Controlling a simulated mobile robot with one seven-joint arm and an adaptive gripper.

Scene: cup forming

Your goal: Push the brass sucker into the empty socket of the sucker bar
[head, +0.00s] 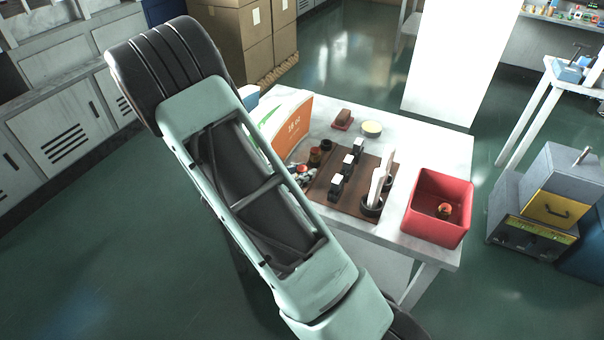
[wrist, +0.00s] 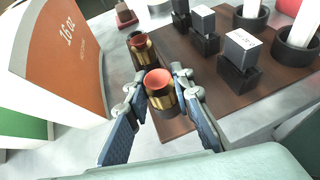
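A brass sucker (wrist: 158,90) with a red-orange lip is between the fingertips of my gripper (wrist: 160,86), which touch its sides in the wrist view. A second brass sucker (wrist: 141,48) stands just beyond it; it also shows in the head view (head: 315,157). The sucker bar itself is hard to make out. I cannot tell whether the held sucker touches anything below. In the head view my arm hides most of my gripper (head: 301,172).
A brown board (head: 330,192) carries black blocks (head: 347,166) and dark rings (head: 372,206) with white pieces. A red bin (head: 425,220) holds one small orange-topped piece (head: 444,210). An orange-and-white carton (head: 291,126) stands close left. The white table (head: 420,150) has free room behind the board.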

